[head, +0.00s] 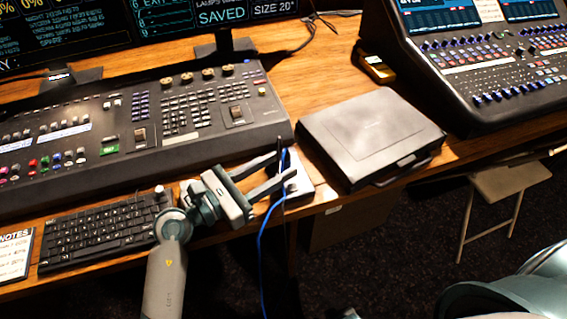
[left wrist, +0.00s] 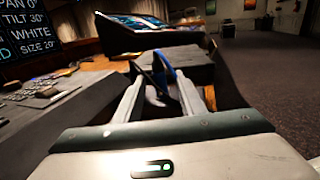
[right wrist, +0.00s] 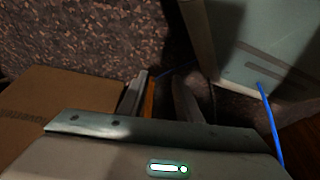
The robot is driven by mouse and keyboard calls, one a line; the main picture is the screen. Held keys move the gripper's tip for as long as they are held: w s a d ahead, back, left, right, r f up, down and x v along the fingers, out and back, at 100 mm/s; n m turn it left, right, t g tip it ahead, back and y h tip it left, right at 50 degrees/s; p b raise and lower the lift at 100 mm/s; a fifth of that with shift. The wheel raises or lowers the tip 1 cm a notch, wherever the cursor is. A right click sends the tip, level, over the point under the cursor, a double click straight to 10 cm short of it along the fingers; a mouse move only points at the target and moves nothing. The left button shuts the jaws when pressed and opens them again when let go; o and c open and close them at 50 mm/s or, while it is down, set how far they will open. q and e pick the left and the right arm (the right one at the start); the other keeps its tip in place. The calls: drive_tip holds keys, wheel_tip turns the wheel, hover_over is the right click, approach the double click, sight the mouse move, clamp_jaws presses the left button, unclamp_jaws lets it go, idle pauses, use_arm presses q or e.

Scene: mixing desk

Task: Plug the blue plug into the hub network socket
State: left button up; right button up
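A blue cable (head: 261,250) hangs over the desk's front edge, and its upper end (head: 283,158) stands between the fingers of my left gripper (head: 285,167). The plug itself is too small to make out. In the left wrist view the blue cable (left wrist: 164,66) shows between the fingertips, with a gap between the fingers. A small pale box, perhaps the hub (head: 304,188), lies under and right of the left fingertips; its socket is hidden. My right gripper (right wrist: 160,88) is open and empty over the floor, away from the desk. The blue cable (right wrist: 269,120) passes at its right.
A black case (head: 370,135) lies right of the left gripper. A lighting console (head: 150,125) and a keyboard (head: 100,230) are left and behind. A second console (head: 490,60) stands at the far right. A cardboard box (right wrist: 55,110) and a folding chair (head: 508,190) are below the desk.

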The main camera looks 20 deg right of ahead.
use_arm(q)
drive_tip(key=shift+r, duration=0.1)
